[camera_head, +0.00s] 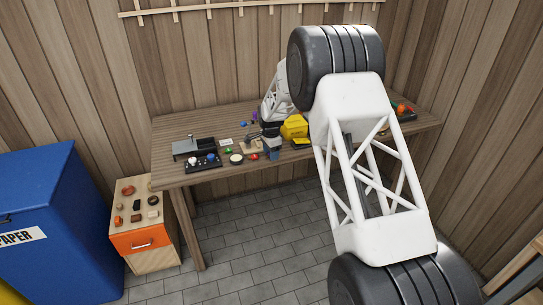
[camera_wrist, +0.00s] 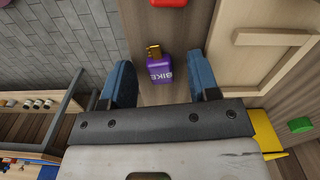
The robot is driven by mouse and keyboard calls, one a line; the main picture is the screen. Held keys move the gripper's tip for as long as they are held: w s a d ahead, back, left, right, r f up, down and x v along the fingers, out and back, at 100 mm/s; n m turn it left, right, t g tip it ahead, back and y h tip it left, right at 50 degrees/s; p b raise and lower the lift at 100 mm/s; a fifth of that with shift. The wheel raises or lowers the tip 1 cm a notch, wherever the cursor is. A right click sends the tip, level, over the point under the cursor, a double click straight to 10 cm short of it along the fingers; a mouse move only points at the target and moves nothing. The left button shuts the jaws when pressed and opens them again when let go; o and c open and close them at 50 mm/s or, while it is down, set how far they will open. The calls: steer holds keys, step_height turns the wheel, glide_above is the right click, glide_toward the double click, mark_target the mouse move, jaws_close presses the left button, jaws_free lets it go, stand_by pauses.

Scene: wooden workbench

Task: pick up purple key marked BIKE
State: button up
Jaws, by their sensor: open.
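The purple key tag marked BIKE (camera_wrist: 160,67) lies on the wooden bench in the wrist view, with a brass-coloured part at its upper end. My gripper (camera_wrist: 163,72) is open, with one blue finger to the left of the tag and one to the right. The tag shows in the gap between them and is apart from both. In the head view my gripper (camera_head: 271,154) is low over the front part of the bench. I cannot make out the BIKE tag in the head view; the gripper probably hides it.
A red item (camera_wrist: 168,3) lies just beyond the tag. A pale wooden board (camera_wrist: 262,62) is to the right, and a green block (camera_wrist: 300,125) sits farther right. In the head view a grey-and-black device (camera_head: 194,147) and several small items are left of my gripper.

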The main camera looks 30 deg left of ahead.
stand_by(0.4)
jaws_close()
steer(key=shift+r, duration=0.2)
steer(key=shift+r, duration=1.4)
steer(key=shift+s+d+r, duration=0.1)
steer(key=shift+s+r, duration=0.05)
steer(key=shift+r, duration=0.15)
steer(key=s+d+r, duration=0.1)
steer(key=s+d, duration=0.8)
steer(key=s, duration=0.3)
steer(key=shift+s+d+r, duration=0.15)
steer(key=shift+s, duration=0.1)
